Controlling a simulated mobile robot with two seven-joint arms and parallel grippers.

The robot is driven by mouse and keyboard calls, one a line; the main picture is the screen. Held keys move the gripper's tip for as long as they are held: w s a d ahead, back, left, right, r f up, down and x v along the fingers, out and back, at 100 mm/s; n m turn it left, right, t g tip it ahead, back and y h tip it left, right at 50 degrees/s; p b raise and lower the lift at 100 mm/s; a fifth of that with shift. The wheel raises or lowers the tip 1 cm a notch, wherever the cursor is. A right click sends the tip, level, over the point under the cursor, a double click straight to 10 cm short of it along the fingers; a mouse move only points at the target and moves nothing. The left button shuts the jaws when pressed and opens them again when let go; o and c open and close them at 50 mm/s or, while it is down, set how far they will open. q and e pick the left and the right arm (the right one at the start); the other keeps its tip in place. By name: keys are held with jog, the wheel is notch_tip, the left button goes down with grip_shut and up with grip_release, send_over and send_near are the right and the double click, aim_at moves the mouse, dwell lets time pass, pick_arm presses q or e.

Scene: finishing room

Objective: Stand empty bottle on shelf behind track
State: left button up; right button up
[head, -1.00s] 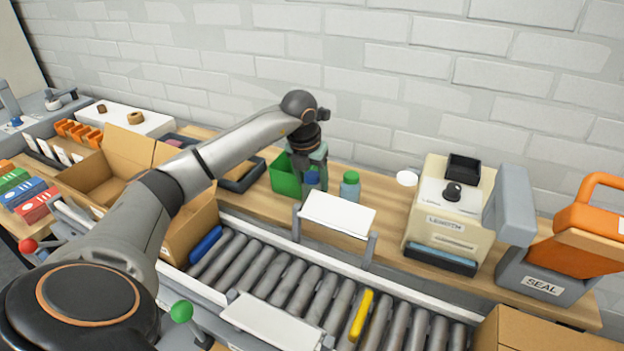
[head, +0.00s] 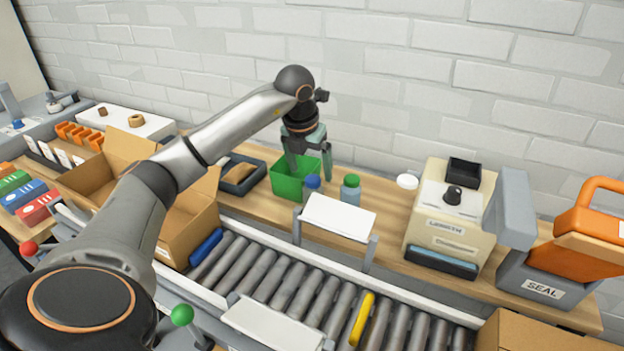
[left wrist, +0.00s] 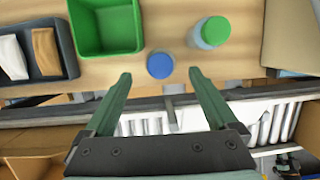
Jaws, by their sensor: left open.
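A bottle with a blue cap (head: 312,184) stands upright on the wooden shelf behind the roller track, partly hidden by a white plate in the head view. In the left wrist view its blue cap (left wrist: 160,65) lies just beyond and between my fingertips. A clear bottle with a green cap (head: 350,188) stands to its right and also shows in the left wrist view (left wrist: 210,33). My left gripper (head: 309,175) is open and empty, above the shelf by the blue-capped bottle. Whether either bottle is empty is unclear. My right gripper is not in view.
A green bin (head: 290,180) stands just left of the bottles, with a dark tray (head: 240,174) beyond it. A white plate (head: 338,217) on posts stands in front. The shelf (head: 385,207) is clear between the green-capped bottle and the cream LENGTH machine (head: 447,215).

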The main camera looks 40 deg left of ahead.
pick_arm(q)
jog(key=v, duration=0.6)
jog(key=shift+r, duration=0.2)
